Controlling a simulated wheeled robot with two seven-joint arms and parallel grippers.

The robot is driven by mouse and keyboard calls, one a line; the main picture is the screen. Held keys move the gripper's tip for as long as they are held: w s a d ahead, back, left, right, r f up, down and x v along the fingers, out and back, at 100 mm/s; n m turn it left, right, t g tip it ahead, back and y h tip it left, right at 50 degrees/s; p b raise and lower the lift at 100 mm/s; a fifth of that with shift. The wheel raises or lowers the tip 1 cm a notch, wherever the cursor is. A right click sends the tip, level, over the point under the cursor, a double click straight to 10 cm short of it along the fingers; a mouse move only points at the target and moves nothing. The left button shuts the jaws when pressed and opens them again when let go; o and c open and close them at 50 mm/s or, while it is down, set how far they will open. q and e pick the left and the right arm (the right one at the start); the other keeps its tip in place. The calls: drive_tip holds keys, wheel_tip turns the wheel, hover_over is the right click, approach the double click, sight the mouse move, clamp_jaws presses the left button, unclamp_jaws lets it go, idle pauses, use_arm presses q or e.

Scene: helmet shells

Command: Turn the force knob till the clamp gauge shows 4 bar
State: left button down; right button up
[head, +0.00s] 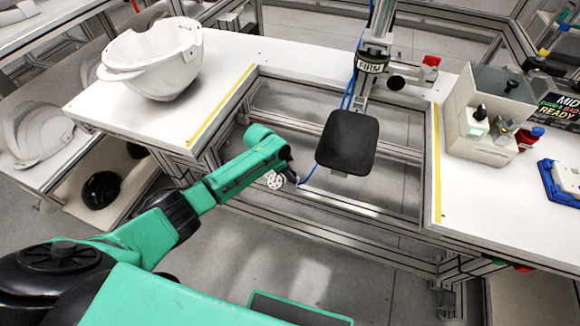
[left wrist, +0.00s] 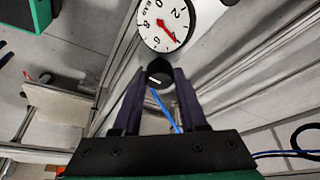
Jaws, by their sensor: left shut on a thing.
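The force knob (left wrist: 159,76) is a small dark round knob with a pale mark, in the left wrist view. My left gripper (left wrist: 163,74) is shut on it, with one dark finger on each side. The clamp gauge (left wrist: 165,24) is a white round dial just above the knob in that view. In the head view my left gripper (head: 291,176) is low, left of the black clamp pad (head: 348,142); the knob cannot be made out there. My right gripper is not in view.
A white helmet shell (head: 155,62) sits on the bench at the left. The clamp column (head: 372,55) rises behind the pad. A blue hose (left wrist: 165,107) runs below the knob.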

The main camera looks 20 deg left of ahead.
use_arm(q)
drive_tip(key=shift+n+p, duration=0.6)
drive_tip(key=shift+n, duration=0.1)
drive_tip(key=shift+c, duration=2.2)
unclamp_jaws()
drive_tip(key=p+v, duration=0.3)
drive_tip(key=v, duration=1.1)
drive_tip(key=shift+s+r, duration=0.3)
drive_tip(key=shift+s, duration=0.05)
drive_tip(key=shift+d, duration=0.1)
